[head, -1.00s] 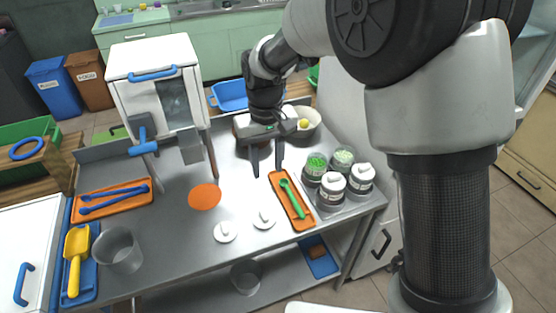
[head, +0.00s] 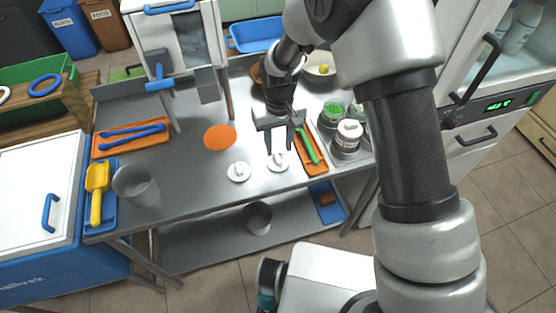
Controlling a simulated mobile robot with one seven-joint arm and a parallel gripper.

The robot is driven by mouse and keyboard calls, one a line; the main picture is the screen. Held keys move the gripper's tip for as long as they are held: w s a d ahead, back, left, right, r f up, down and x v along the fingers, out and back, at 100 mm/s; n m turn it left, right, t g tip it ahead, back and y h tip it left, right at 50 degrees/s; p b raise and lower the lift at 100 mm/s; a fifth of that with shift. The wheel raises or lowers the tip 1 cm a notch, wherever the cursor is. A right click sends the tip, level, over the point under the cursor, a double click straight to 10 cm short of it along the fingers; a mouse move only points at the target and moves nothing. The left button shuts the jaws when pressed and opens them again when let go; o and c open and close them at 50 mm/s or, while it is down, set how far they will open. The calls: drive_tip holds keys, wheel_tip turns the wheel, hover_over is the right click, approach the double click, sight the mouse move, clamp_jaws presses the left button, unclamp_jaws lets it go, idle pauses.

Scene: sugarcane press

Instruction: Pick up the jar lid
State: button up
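Two white jar lids with raised knobs lie flat on the metal table: a left lid (head: 238,172) and a right lid (head: 278,161). My gripper (head: 279,151) points down, open, with its two fingers apart. Its fingertips appear just over the right lid, one on each side of the knob in the picture. I cannot tell whether they touch it. My arm hides part of the jar group.
An orange tray (head: 318,169) with a green spoon (head: 306,145) lies close right of my gripper. An orange disc (head: 220,137) and a grey cup (head: 136,186) are to the left. The white press housing (head: 180,40) stands behind. The table's front edge is near the lids.

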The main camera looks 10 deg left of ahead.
sight(278, 156)
wheel_tip(278, 156, down, 4)
drive_tip(key=shift+s+a, duration=0.15)
clamp_jaws()
